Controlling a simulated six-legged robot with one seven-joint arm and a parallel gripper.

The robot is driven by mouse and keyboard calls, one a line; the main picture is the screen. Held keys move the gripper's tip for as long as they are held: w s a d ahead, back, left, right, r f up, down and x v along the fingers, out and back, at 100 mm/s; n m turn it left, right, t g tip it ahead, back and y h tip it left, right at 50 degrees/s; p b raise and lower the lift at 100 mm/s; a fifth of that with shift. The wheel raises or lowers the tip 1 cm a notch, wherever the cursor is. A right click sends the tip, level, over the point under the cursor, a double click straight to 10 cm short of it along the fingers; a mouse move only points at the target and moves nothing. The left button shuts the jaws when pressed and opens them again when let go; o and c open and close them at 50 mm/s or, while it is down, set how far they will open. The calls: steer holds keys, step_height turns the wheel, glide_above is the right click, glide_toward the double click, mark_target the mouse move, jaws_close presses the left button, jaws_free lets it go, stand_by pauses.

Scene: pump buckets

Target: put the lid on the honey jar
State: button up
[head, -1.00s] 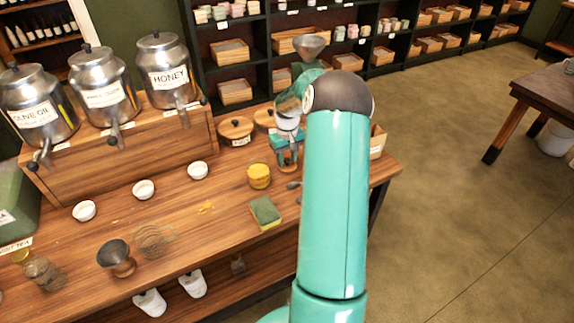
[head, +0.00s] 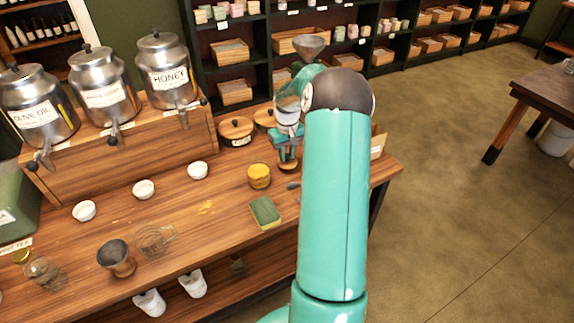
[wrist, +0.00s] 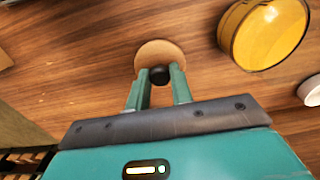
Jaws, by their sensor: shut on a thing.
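The honey jar (head: 259,177) is a short glass jar of yellow honey with an open top, standing on the wooden counter. It also shows in the wrist view (wrist: 268,33), at the upper right. The lid (wrist: 160,50) is a round wooden disc with a black knob (wrist: 160,74). My gripper (wrist: 158,82) is shut on the knob, with the lid beyond the fingertips. In the head view my gripper (head: 287,145) is to the right of the jar, with the lid (head: 288,164) under it. I cannot tell whether the lid touches the counter.
A green sponge (head: 265,211) lies in front of the jar, with a dark spoon (head: 293,186) to the right. White bowls (head: 197,170) stand to the left. Wooden-lidded pots (head: 236,127) and the honey dispenser (head: 167,73) stand behind. Counter between jar and lid looks clear.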

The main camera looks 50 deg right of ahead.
steer(key=shift+r, duration=1.3)
